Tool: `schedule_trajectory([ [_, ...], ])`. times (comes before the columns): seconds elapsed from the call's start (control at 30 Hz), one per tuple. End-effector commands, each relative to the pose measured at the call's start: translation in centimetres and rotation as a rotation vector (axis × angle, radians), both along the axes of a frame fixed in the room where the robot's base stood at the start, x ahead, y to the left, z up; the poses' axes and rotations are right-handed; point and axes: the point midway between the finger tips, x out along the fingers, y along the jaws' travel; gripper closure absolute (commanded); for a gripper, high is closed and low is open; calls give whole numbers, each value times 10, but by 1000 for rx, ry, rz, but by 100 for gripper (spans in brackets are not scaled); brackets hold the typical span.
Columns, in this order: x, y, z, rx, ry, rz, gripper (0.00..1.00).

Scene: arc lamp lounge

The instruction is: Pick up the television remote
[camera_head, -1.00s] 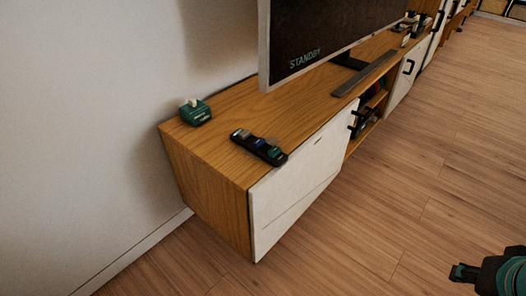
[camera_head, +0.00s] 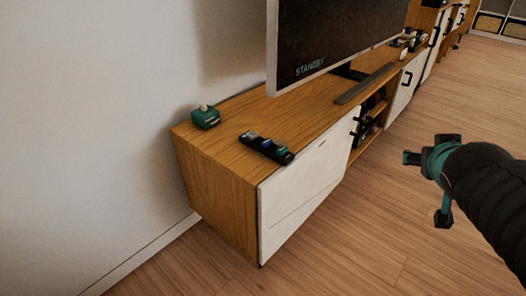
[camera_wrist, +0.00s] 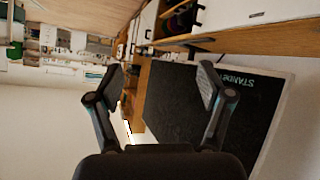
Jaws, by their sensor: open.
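The television remote (camera_head: 266,147) is a dark bar with blue and green patches. It lies near the front edge of the wooden TV cabinet (camera_head: 222,150), toward its near end. My gripper (camera_head: 424,185) hangs over the floor to the right of the cabinet, well apart from the remote. In the wrist view my gripper (camera_wrist: 165,85) has its two fingers spread wide with nothing held between them. The remote is not clear in the wrist view.
A small green object (camera_head: 206,117) sits at the cabinet's back left corner. The television (camera_head: 325,42) stands on the cabinet, reading STANDBY, with a grey bar (camera_head: 365,83) before it. The floor (camera_head: 350,235) in front is clear.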

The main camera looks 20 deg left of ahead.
Motion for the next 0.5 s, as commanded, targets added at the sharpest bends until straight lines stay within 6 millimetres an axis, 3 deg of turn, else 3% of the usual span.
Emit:
schedule_trajectory([
  [0.03, 25, 16, -1, -10, -52, 64, 21],
  [0.1, 55, 43, 5, -8, -128, 174, 21],
  [0.23, 93, 108, 0, 30, -214, 420, 21],
  [0.37, 105, 176, -23, 106, -215, 690, 21],
  [0.5, 95, 230, -55, 196, -142, 936, 21],
])
